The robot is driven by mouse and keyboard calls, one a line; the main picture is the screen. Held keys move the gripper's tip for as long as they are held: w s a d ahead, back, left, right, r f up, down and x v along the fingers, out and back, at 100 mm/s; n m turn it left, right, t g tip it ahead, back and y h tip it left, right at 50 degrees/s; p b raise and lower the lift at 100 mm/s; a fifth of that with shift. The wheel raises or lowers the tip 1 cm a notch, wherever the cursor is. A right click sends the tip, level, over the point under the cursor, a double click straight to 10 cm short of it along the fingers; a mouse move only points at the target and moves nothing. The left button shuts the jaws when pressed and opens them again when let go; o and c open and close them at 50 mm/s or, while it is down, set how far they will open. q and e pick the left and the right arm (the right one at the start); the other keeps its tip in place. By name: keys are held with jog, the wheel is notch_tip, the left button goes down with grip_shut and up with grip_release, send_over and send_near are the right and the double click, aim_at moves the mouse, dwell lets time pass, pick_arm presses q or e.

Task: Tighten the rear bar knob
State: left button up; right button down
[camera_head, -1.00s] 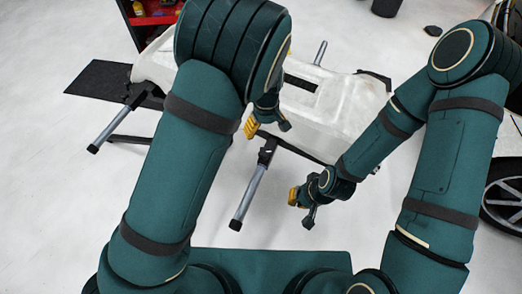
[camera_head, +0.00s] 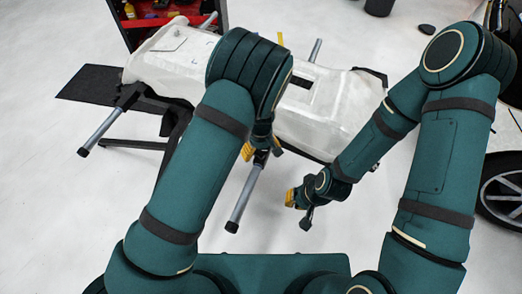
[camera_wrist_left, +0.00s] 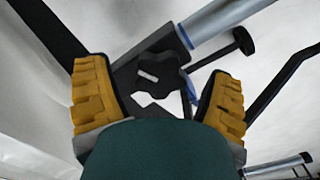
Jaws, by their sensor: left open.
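A black lobed knob (camera_wrist_left: 157,76) sits on a dark bracket at the end of a grey bar (camera_wrist_left: 225,14) in the left wrist view. My left gripper (camera_wrist_left: 158,85) is open, with one yellow finger on each side of the knob. Gaps show between fingers and knob, so it is not gripped. In the head view my left gripper (camera_head: 262,152) is over the upper end of a grey bar (camera_head: 246,196), partly hidden by my arm. The knob is not clear there. My right gripper (camera_head: 299,203) hangs apart from the stand, its finger opening unclear.
A white-wrapped panel (camera_head: 325,108) rests on the black stand. Another grey bar (camera_head: 100,132) sticks out at the left. A red tool cart (camera_head: 128,28) stands behind, and a wheel (camera_head: 503,188) is at the right. The floor in front is clear.

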pick_arm(q)
jog(key=c, duration=1.2)
jog(key=shift+m, duration=0.7)
jog(key=m, duration=0.2)
jog(key=shift+m, duration=2.2)
